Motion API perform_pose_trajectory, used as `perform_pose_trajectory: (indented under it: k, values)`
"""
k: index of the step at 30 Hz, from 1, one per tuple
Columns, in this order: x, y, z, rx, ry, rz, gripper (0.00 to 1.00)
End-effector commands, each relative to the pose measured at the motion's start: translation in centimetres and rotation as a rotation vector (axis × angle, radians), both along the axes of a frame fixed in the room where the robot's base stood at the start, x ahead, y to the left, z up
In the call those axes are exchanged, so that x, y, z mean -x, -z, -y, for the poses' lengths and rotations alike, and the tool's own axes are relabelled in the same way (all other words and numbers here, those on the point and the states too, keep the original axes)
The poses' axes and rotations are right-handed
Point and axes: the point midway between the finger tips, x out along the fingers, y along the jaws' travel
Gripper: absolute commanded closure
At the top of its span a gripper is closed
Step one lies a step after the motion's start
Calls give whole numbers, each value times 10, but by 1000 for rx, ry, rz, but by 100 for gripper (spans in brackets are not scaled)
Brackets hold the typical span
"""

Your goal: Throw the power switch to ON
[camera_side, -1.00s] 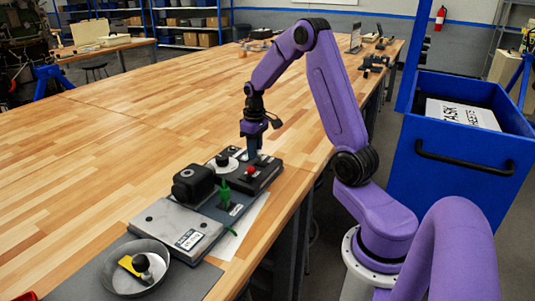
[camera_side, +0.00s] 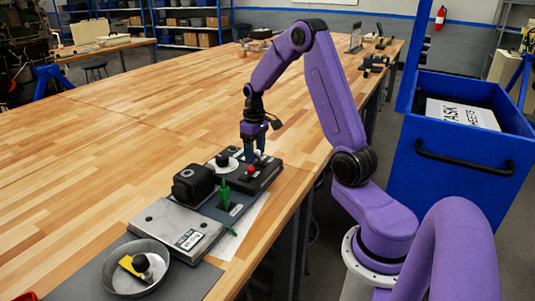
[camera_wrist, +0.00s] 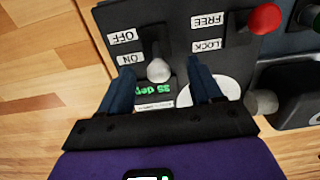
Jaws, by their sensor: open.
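The power switch (camera_wrist: 158,68) is a dark lever with a pale grey round tip, on a dark panel (camera_wrist: 183,15) in the wrist view. OFF and ON labels lie to its left, upside down; the tip shows slightly below the ON label, but its exact setting is hard to tell from this angle. My gripper (camera_wrist: 162,78) is open, its blue fingers on either side of the tip without clearly touching it. In the side view my gripper (camera_side: 254,156) is low over the panel's far end, and its fingers hide most of the switch.
A red knob (camera_side: 250,169) with FREE and LOCK labels is beside the switch. A black block (camera_side: 194,184), a green upright part (camera_side: 224,193) and a metal bowl (camera_side: 134,267) are nearer the camera. The wooden table (camera_side: 120,130) is clear to the left.

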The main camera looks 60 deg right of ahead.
Motion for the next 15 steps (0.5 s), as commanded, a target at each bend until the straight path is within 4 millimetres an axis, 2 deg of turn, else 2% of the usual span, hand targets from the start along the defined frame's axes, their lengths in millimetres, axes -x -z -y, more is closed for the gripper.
perform_pose_trajectory:
  k: [15]
  values:
    - [-1, -35, 0, 2, 0, 4, 36]
